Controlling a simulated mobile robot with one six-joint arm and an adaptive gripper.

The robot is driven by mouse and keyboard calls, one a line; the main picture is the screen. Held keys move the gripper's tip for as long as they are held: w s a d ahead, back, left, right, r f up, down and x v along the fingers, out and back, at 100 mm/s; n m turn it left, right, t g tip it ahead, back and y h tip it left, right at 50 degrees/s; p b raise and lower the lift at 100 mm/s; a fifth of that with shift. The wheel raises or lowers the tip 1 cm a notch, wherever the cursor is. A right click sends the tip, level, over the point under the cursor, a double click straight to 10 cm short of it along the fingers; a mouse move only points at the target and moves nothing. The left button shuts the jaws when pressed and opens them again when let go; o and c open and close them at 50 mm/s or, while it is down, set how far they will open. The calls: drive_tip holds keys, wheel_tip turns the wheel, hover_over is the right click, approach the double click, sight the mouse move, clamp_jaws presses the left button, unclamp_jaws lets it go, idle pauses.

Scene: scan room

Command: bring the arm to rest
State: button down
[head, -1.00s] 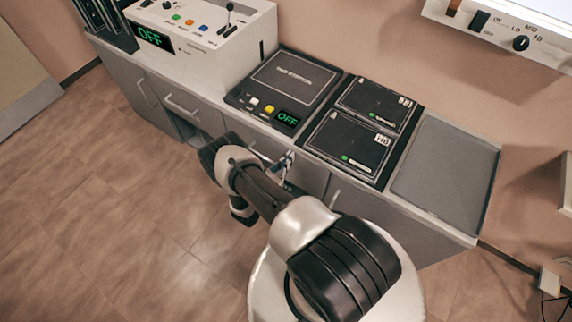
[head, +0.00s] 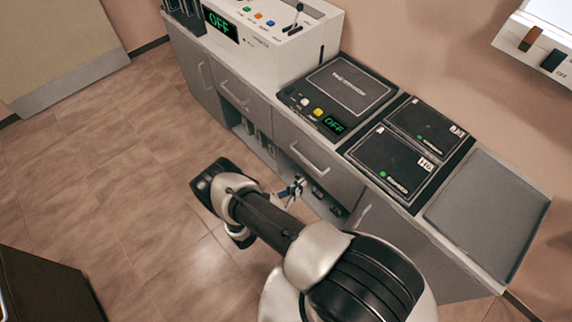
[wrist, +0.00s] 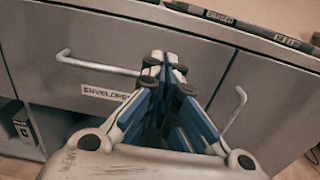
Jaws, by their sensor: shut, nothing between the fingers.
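My gripper (wrist: 166,62) is shut and empty in the wrist view, its blue-edged fingers meeting in front of a grey drawer front. It also shows small in the head view (head: 298,184), next to the cabinet and below the counter top. My arm (head: 265,218) is folded, its dark and white links over the floor in front of the cabinet. The gripper's distance from the drawer front is hard to tell.
The grey cabinet has a drawer labelled ENVELOPES (wrist: 106,93) with a bar handle (wrist: 97,63). On the counter are a white control box (head: 275,40), a black panel (head: 338,92) reading OFF, two dark pads and a grey tray (head: 488,212). Floor (head: 105,185) at left is clear.

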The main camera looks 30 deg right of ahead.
drive_tip(key=shift+a+r, duration=0.1)
wheel_tip(320, 180, up, 30)
drive_tip(key=a+f+m+g+y, duration=0.1)
drive_tip(key=m+g+y, duration=0.7)
drive_tip(key=m, duration=0.5)
drive_tip(key=s+a+r+m+t+y, duration=0.3)
drive_tip(key=s+a+r+m+y, duration=0.1)
drive_tip(key=s+r, duration=0.4)
drive_tip(key=s+a+r+m+t+y, duration=0.4)
drive_tip(key=s+r, duration=0.4)
drive_tip(key=r, duration=0.2)
drive_tip(key=shift+s+a+r+y, duration=0.2)
drive_tip(key=shift+s+a+y, duration=0.3)
drive_tip(key=shift+a, duration=0.6)
drive_tip(key=shift+w+d+m, duration=0.1)
drive_tip(key=shift+m, duration=0.2)
